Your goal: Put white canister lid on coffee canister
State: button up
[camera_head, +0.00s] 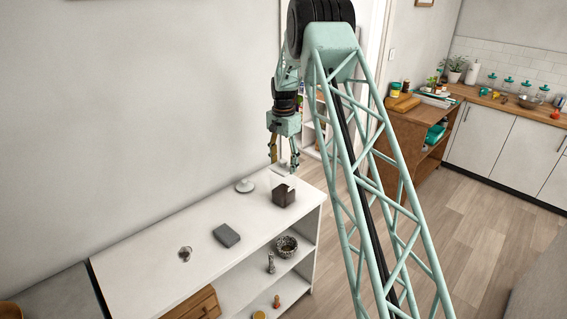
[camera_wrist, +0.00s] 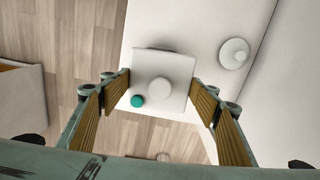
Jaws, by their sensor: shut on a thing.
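My gripper (camera_head: 284,163) points down above the right end of the white cabinet. It is shut on a white square lid with a round raised knob, the white canister lid (camera_wrist: 178,62). The fingers press on its two opposite sides in the wrist view, and a small teal disc shows near one corner. In the head view the lid (camera_head: 281,169) is a thin pale plate between the fingertips. A dark square box, which looks like the coffee canister (camera_head: 283,196), stands on the cabinet top below the gripper. In the wrist view the lid hides nearly all of it.
The white cabinet top (camera_head: 150,270) carries a round white lid-like piece (camera_head: 245,186) left of the canister, a grey box (camera_head: 226,236) and a small metallic item (camera_head: 185,254). The cabinet's right edge is close to the canister. A wall stands behind.

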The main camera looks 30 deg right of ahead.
jog(key=shift+f+b, duration=0.35)
jog(key=shift+f, duration=0.55)
jog(key=shift+f+b, duration=0.85)
jog(key=shift+f, duration=0.15)
dwell(3.4)
jog(key=o, duration=1.3)
jog(key=shift+o, duration=0.7)
jog(key=shift+o, duration=0.9)
jog(key=shift+r, duration=0.1)
jog(key=shift+r+p, duration=1.2)
jog(key=shift+r, duration=2.2)
